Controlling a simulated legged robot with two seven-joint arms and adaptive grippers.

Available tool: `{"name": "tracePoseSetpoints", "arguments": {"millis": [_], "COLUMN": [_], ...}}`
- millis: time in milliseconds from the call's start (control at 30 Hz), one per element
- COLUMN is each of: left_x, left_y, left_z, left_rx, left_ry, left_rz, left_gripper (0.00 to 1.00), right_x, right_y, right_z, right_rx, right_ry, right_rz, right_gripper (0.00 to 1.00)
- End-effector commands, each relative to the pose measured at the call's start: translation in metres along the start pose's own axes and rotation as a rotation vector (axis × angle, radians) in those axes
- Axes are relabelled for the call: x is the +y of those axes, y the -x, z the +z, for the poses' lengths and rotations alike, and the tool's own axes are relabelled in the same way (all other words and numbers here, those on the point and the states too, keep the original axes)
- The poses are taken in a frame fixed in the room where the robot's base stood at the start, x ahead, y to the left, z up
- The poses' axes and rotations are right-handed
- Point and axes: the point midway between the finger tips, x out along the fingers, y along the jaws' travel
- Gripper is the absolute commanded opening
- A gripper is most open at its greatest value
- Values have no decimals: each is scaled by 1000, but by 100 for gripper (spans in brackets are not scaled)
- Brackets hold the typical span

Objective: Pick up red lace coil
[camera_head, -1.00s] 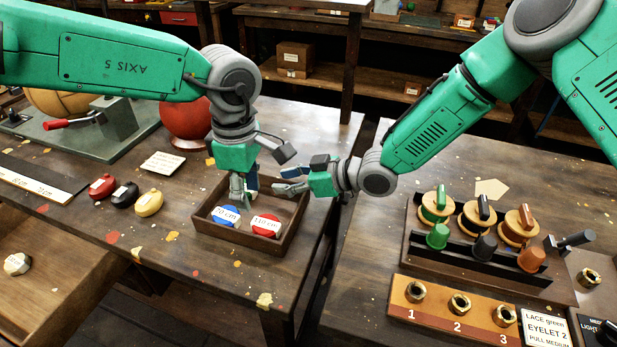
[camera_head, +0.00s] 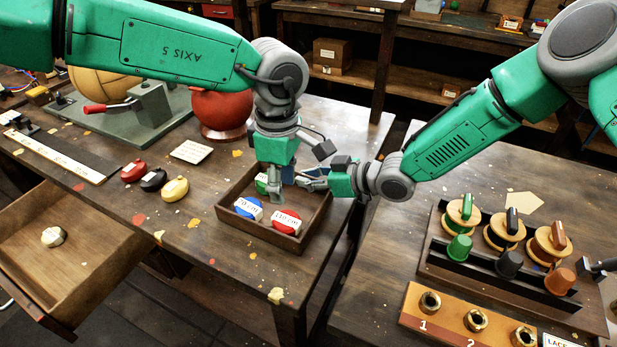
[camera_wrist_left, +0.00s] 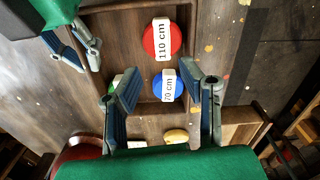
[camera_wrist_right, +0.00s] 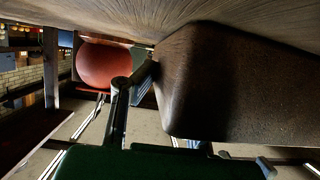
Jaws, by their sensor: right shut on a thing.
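The red lace coil (camera_head: 285,222), labelled 110 cm, lies in the near right part of a dark wooden tray (camera_head: 240,234); it also shows in the left wrist view (camera_wrist_left: 153,41). A blue coil (camera_head: 248,208), labelled 70 cm, lies beside it, and a green coil (camera_head: 262,184) is partly hidden farther back. My left gripper (camera_head: 277,192) is open over the tray's back part, with the blue coil (camera_wrist_left: 170,88) showing between its fingers in the left wrist view. My right gripper (camera_head: 312,180) is shut on the tray's far right wall; the tray fills much of the right wrist view (camera_wrist_right: 240,90).
Red, black and yellow items (camera_head: 154,180) lie left of the tray. A red ball (camera_head: 221,110) on a stand is behind. An open drawer (camera_head: 85,265) is at lower left. A gap separates this table from the right one, which carries a spool rack (camera_head: 490,275).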

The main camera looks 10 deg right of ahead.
Motion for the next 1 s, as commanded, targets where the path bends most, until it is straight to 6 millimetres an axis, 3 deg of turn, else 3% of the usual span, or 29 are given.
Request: {"name": "tracePoseSetpoints", "arguments": {"millis": [433,467,500,600,1000], "left_x": [-3,-2,-2,-2,-10], "left_y": [1,1,1,2,18], "left_z": [-4,-3,-2,-2,-10], "left_rx": [-3,-2,-2,-4,-81], "left_ry": [0,1,2,37,627], "left_rz": [2,2,2,5,49], "left_gripper": [34,38,52,54,54], "right_x": [0,0,0,1,2], "right_y": [-1,-1,-1,0,0], "right_z": [-4,-4,-4,-4,-3], "right_rx": [1,2,3,6,3], "right_ry": [3,3,3,2,2], "right_rz": [6,5,5,3,7], "right_gripper": [0,0,0,0,0]}}
